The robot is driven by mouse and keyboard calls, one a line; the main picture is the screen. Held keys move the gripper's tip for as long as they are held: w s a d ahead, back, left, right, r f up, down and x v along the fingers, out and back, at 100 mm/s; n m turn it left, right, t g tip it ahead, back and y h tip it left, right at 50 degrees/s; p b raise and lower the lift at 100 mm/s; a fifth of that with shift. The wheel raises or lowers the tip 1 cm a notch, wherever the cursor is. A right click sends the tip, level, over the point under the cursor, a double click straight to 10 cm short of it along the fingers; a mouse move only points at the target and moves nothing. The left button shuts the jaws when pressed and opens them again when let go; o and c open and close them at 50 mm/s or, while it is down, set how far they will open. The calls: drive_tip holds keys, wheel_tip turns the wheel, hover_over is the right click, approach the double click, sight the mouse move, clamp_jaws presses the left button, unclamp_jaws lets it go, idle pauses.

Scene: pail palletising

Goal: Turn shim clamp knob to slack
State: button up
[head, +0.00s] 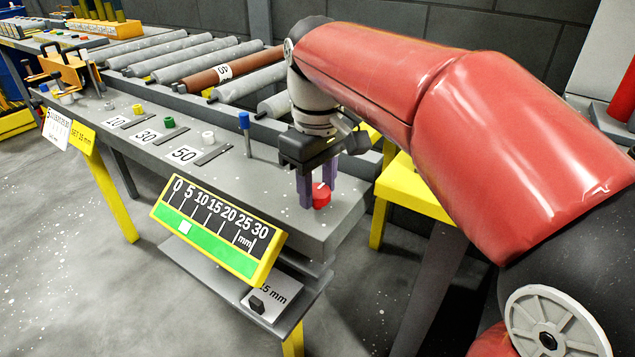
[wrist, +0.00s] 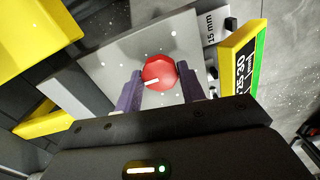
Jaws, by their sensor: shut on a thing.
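The red clamp knob (head: 321,195) stands on the grey bench top near its right end. It also shows in the wrist view (wrist: 159,73), with a white pointer line on its top face that points to the left. My gripper (head: 318,190) reaches down over it, and its purple fingers are shut on the knob, one on each side, as the wrist view also shows (wrist: 160,88). A yellow-framed gauge (head: 218,228) marked 0 to 30 mm hangs on the bench's front edge, with a pale marker low on its green band near the left end.
A blue peg (head: 244,121) stands left of my gripper. Rollers (head: 222,68) run behind the bench. A lower shelf (head: 230,278) holds a 15 mm plate.

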sight(318, 190)
drive_tip(key=shift+r, duration=0.1)
drive_tip(key=o, duration=1)
drive_tip(key=shift+c, duration=0.2)
wheel_tip(318, 190, up, 8)
drive_tip(key=shift+f, duration=0.15)
